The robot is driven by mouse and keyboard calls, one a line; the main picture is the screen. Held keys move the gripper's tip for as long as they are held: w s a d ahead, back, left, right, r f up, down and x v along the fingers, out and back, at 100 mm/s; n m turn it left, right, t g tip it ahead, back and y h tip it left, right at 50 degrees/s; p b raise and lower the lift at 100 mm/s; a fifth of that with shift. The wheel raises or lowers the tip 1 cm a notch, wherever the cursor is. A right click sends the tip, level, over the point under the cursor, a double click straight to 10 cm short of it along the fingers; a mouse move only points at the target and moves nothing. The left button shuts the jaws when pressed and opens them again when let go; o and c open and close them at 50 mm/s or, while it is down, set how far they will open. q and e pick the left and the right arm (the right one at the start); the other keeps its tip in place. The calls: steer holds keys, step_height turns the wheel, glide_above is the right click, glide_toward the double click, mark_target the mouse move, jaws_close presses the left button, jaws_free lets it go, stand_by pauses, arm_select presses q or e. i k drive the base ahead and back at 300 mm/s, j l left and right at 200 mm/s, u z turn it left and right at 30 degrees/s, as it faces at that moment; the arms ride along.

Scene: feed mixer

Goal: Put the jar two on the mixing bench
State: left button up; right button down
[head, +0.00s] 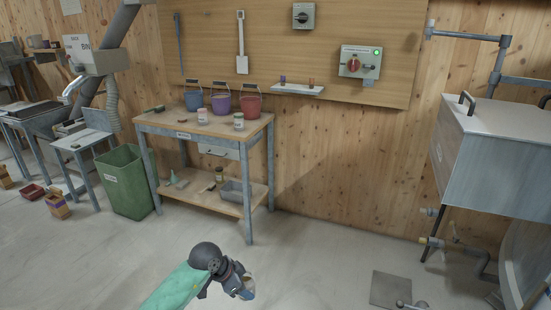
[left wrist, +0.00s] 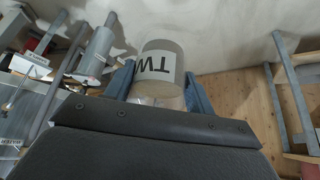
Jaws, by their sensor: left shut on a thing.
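My left gripper (head: 243,287) is low over the floor, in front of the wooden-topped bench (head: 172,125) and well below its top. It is shut on a jar (head: 249,291). The jar sits between the two blue fingers (left wrist: 158,88). The bench's small label is too small to read. My right gripper is not in view.
The lower shelf holds a grey tray (head: 232,195) and small items. A green bin (head: 125,185) stands left.

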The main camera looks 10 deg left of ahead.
mark_target(169, 118)
steer(key=i+j+u, duration=0.7)
steer(key=u, duration=0.25)
steer(key=i+j+u, duration=0.1)
steer(key=i+u, duration=0.35)
steer(key=i+z, duration=0.15)
steer(key=i, duration=0.35)
steer(key=i+j+z, duration=0.2)
steer(key=i, duration=0.25)
steer(key=i+j+z, duration=0.15)
steer(key=i, duration=0.35)
steer(key=i+j+z, duration=0.15)
steer(key=i+j, duration=0.15)
steer(key=i, duration=0.15)
